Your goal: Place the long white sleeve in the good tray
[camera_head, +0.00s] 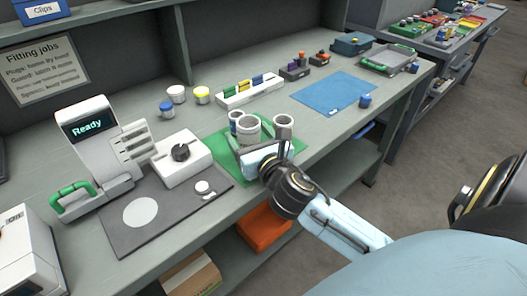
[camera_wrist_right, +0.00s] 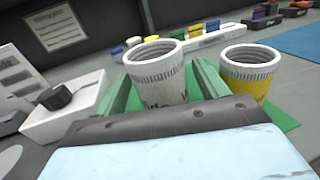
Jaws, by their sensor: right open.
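A white sleeve (camera_head: 249,128) with a ribbed grey band stands upright on the green mat; in the right wrist view the same sleeve (camera_wrist_right: 158,80) sits between the fingers. My right gripper (camera_head: 262,142) is open around it, with gaps at its sides. A second sleeve (camera_head: 283,125) stands just to the right; the wrist view shows its yellow lower wall (camera_wrist_right: 248,75). A smaller sleeve (camera_head: 234,119) with blue on it stands behind left. A tray with a green front edge (camera_head: 388,60), seemingly the good tray, lies at the bench's far right end. My left gripper is not in view.
A blue mat (camera_head: 333,93) and a small blue part (camera_head: 365,101) lie between the sleeves and the tray. A white knob box (camera_head: 181,158) and a "Ready" machine (camera_head: 95,145) stand at left. A white rack (camera_head: 250,90) of coloured pieces is behind.

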